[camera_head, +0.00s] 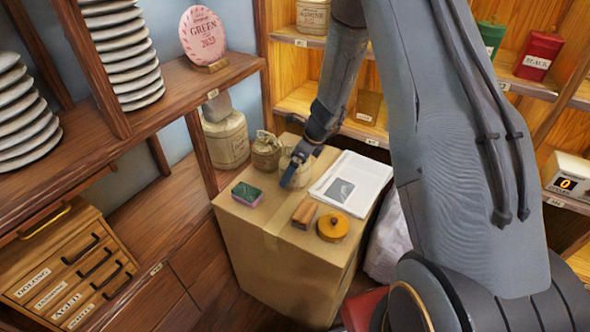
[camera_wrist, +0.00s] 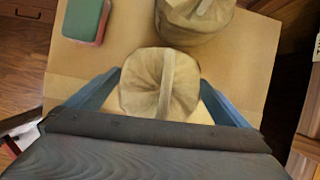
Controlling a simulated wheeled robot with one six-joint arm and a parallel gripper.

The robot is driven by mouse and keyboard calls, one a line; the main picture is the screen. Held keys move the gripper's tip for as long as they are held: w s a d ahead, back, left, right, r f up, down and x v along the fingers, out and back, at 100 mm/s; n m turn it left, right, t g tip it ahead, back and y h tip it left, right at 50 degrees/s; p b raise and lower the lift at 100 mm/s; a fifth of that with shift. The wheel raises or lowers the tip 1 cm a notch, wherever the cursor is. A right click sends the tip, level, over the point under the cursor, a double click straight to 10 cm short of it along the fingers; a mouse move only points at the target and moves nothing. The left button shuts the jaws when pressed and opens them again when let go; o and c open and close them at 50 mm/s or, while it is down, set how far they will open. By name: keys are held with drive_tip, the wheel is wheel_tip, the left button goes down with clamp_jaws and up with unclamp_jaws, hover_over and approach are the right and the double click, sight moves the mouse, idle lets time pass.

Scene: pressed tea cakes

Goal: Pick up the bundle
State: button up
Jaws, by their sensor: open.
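Two beige wrapped bundles stand on the cardboard box (camera_head: 258,235). The nearer bundle in the wrist view (camera_wrist: 160,84) has a pale strap over its top and sits between my spread fingers. This bundle shows in the head view (camera_head: 298,178), partly hidden behind my gripper (camera_head: 296,168). My gripper also shows in the wrist view (camera_wrist: 160,78), open, with a blue finger on each side of the bundle. I cannot tell whether either finger touches it. The other bundle (camera_head: 266,153) stands just to the left in the head view and at the top of the wrist view (camera_wrist: 193,18).
A green and pink sponge (camera_head: 247,193), a white booklet (camera_head: 365,172), a brown block (camera_head: 304,214) and a round orange lid (camera_head: 333,226) lie on the box. A shelf with plate stacks (camera_head: 125,55) is left; a tea shelf (camera_head: 300,105) is behind.

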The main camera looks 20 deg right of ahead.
drive_tip(key=shift+c, duration=0.3)
drive_tip(key=c, duration=1.4)
drive_tip(key=shift+r, duration=0.2)
